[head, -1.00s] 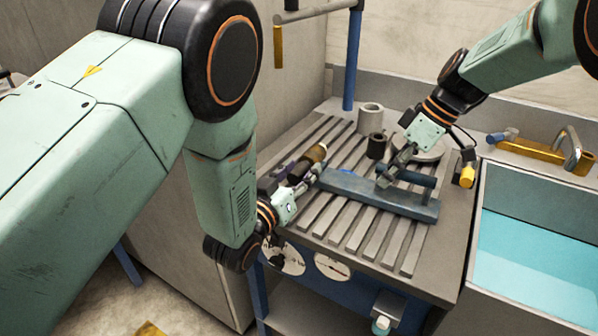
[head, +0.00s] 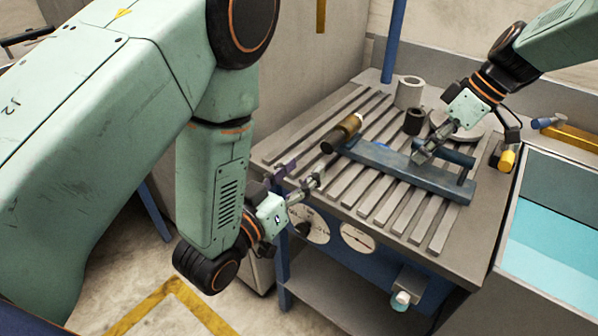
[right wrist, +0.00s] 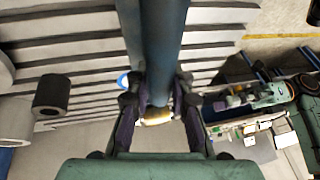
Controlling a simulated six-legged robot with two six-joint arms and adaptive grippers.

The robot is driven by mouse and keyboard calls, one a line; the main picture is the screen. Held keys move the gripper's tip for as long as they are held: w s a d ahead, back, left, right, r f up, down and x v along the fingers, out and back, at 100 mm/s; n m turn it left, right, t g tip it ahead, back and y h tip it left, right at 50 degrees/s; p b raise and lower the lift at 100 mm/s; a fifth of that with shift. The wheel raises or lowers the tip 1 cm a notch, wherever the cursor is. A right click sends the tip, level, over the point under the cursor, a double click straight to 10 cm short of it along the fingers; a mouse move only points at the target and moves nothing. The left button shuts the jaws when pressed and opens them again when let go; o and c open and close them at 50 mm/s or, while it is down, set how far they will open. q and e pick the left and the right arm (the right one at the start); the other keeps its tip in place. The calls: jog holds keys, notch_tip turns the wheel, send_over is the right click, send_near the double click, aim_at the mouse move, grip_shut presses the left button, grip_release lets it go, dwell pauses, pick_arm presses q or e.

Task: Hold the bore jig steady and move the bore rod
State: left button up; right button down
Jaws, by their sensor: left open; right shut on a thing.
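The bore jig (head: 395,169), a long blue bar with a raised blue cylinder, lies on the slatted bench top. My right gripper (head: 421,156) is shut on the jig's blue part from above; in the right wrist view the fingers close around a blue bar (right wrist: 163,45). A brass-coloured bit shows between those fingers, and I cannot tell what it belongs to. The bore rod (head: 342,133), dark with a brass section, rests by the jig's left end; I cannot tell whether they touch. My left gripper (head: 303,178) is open and empty, at the bench's front-left edge, apart from the rod.
A grey hollow cylinder (head: 409,92) and a dark one (head: 414,121) stand behind the jig. A round grey plate (head: 447,121) is partly hidden by my right arm. A basin of blue liquid (head: 555,228) is at right. The front slats are clear.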

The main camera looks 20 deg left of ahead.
jog(key=c, duration=1.1)
grip_release()
jog(key=v, duration=1.2)
